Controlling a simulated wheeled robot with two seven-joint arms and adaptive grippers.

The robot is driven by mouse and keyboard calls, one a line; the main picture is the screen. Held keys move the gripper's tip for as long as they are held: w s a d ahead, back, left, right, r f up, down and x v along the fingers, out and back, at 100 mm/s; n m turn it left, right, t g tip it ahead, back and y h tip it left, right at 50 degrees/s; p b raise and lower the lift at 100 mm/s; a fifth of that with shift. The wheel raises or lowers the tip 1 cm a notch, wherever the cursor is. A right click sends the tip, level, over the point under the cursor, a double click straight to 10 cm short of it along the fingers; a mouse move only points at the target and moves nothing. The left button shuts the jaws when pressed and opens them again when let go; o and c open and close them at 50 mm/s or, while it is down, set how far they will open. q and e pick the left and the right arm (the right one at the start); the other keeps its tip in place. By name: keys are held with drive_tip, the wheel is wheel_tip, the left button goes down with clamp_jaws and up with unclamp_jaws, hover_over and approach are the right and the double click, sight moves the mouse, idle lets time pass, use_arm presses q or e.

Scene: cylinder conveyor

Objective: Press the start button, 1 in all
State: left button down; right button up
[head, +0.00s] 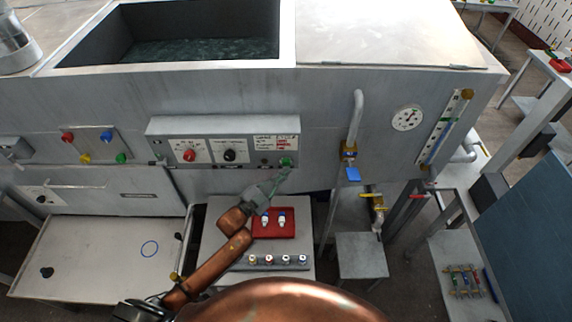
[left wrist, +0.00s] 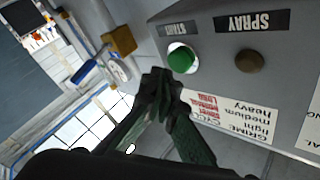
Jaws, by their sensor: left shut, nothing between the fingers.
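The start button is a green round button (left wrist: 181,59) in a white ring, under a label reading START in the left wrist view. In the head view the green button (head: 286,162) sits at the right end of the control panel (head: 223,142). My left gripper (head: 285,170) is shut and empty, its fingertips just below the button in the head view. In the left wrist view the closed fingertips (left wrist: 160,78) are beside the button's edge; I cannot tell if they touch it. My right gripper is not in view.
A dark spray knob (left wrist: 249,60) is beside the button. The panel also has a red knob (head: 189,155) and a black knob (head: 230,155). A pipe with a blue-handled valve (head: 352,173) is to the right.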

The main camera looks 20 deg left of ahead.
use_arm(q)
drive_tip(key=shift+w, duration=0.15)
drive_tip(key=shift+w+a, duration=0.1)
drive_tip(key=shift+w, duration=0.15)
drive_tip(key=shift+w+a, duration=0.15)
drive_tip(key=shift+w, duration=0.3)
idle(0.9)
drive_tip(key=shift+s+d, duration=0.3)
drive_tip(key=shift+s, duration=0.6)
drive_tip(key=s+p, duration=0.1)
drive_tip(key=s, duration=0.1)
drive_tip(key=s+d+p, duration=0.1)
drive_tip(key=s, duration=0.1)
drive_tip(key=shift+s+d, duration=0.2)
drive_tip(key=shift+s, duration=0.2)
